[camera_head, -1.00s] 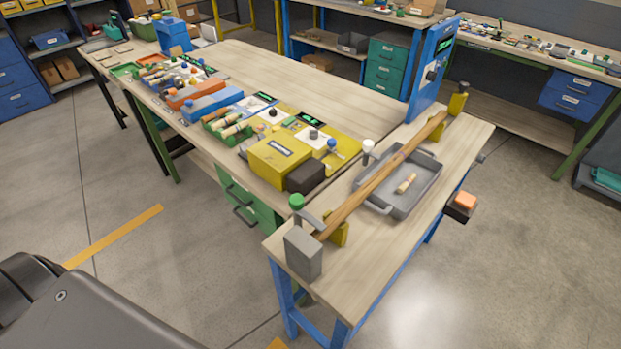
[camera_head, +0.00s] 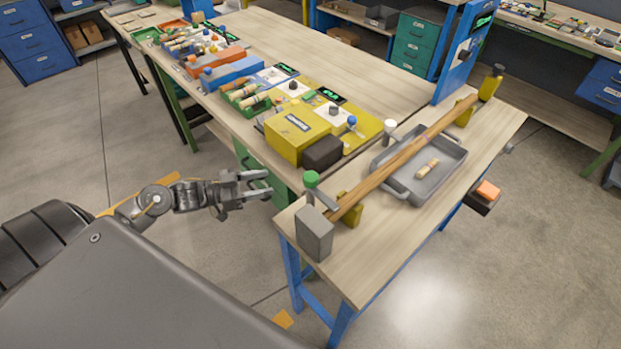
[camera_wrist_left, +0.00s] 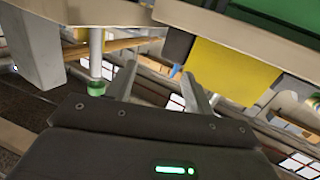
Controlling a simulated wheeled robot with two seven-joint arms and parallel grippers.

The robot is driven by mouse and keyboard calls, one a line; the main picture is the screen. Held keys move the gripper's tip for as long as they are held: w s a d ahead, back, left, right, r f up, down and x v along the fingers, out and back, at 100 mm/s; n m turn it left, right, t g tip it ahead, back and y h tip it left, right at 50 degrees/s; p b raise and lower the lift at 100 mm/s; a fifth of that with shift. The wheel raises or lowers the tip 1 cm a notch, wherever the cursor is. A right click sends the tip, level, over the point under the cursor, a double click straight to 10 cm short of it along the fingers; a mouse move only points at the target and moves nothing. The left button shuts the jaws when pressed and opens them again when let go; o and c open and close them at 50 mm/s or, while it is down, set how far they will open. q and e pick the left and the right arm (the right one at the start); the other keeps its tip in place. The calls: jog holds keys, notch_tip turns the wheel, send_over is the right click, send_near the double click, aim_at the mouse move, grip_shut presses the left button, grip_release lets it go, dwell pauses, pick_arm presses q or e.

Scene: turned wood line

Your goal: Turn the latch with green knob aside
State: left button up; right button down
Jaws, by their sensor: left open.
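The green knob (camera_head: 312,178) stands upright on the latch at the near end of a small wooden bench. The latch's grey arm (camera_head: 326,199) reaches from under the knob to the near end of a long wooden bar (camera_head: 400,159). In the left wrist view the green knob (camera_wrist_left: 96,88) hangs in a tilted picture, left of the fingers. My left gripper (camera_head: 267,187) is open and empty, left of the knob and apart from it. It also shows in the left wrist view (camera_wrist_left: 162,82). My right gripper is not in view.
A grey block (camera_head: 314,234) stands close beside the latch. Yellow supports (camera_head: 351,210) hold the bar over a grey tray (camera_head: 452,152) with a small wooden piece. A yellow box (camera_head: 297,137) and black block (camera_head: 323,153) sit on the adjoining table. The bench's near right top is clear.

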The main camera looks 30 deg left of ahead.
aim_at(311, 176)
pick_arm(q)
jog(key=s+d+r+m+g+h, duration=0.2)
jog(key=d+r+m, duration=0.1)
jog(key=r, duration=0.2)
jog(key=s+d+r+m+g+h, duration=0.2)
jog(key=s+d+r+g+h, duration=0.1)
jog(key=r, duration=0.3)
jog(key=p+x, duration=0.1)
jog(key=x, duration=0.2)
jog(key=p+x, duration=0.1)
jog(key=x, duration=0.2)
jog(key=p+x, duration=0.1)
jog(key=x, duration=0.2)
jog(key=shift+w, duration=0.45)
jog(key=shift+w+d+f, duration=0.15)
jog(key=shift+w+d, duration=0.15)
jog(key=shift+d, duration=0.25)
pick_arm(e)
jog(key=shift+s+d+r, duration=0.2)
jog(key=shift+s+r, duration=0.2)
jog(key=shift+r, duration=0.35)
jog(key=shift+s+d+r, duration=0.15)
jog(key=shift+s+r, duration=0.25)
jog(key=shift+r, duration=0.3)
pick_arm(q)
jog(key=shift+c, duration=0.3)
grip_shut()
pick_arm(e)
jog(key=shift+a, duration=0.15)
